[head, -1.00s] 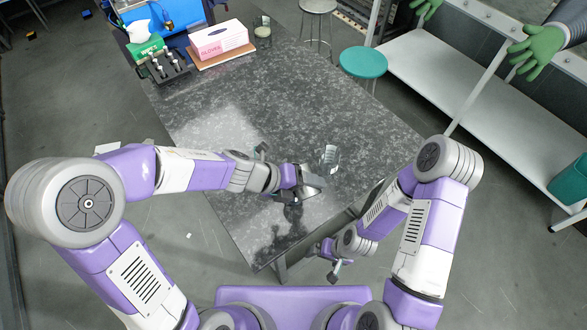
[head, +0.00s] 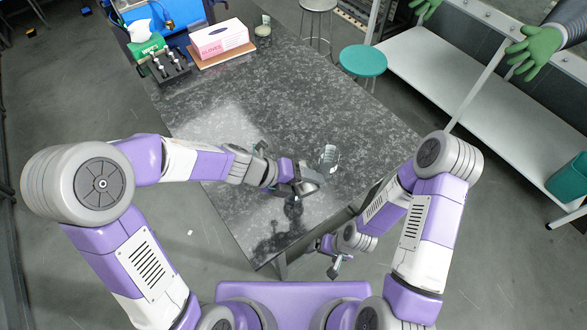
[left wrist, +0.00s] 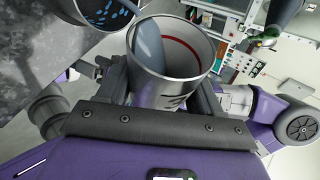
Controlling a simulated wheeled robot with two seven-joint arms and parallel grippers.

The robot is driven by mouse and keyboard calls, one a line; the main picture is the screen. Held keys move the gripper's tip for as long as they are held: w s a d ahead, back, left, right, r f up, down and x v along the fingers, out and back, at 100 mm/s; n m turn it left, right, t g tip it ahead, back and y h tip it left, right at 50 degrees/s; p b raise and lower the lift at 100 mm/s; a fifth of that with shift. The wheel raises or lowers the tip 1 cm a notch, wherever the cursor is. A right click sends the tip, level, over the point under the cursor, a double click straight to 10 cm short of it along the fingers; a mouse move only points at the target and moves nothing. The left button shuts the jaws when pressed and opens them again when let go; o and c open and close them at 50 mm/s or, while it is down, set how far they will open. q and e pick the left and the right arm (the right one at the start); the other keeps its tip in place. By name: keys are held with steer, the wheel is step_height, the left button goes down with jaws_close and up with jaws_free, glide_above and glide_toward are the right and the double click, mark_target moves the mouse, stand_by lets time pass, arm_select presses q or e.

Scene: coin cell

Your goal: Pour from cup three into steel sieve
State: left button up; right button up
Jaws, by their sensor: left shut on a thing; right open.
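My left gripper (head: 300,180) is shut on a pale metallic cup marked 3, cup three (left wrist: 172,65), seen large in the left wrist view. The cup has a red line inside and a grey-blue band along its inner wall; I cannot tell if that is its contents. The cup looks tilted over the table. A dark round vessel with blue spots, perhaps the steel sieve (left wrist: 108,12), is cut off at the top left of the left wrist view, beside the cup's mouth. My right gripper (head: 335,268) is open and empty, off the table's front edge.
A clear glass-like vessel (head: 329,157) stands just right of my left gripper on the dark speckled table (head: 290,95). A glove box (head: 220,40), a black rack (head: 165,68) and a small jar (head: 263,27) stand at the back. The table's middle is clear.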

arm_select(q)
steer(key=shift+r, duration=0.15)
steer(key=shift+w+a+p, duration=0.1)
steer(key=shift+w+p, duration=0.1)
steer(key=shift+p, duration=0.2)
steer(key=shift+r, duration=0.15)
steer(key=shift+w+g+p, duration=0.1)
steer(key=shift+g+p, duration=0.2)
steer(key=shift+p, duration=0.05)
steer(key=shift+a+r+n+p, duration=0.1)
steer(key=shift+r+n+p, duration=0.05)
steer(key=shift+n+p, duration=0.2)
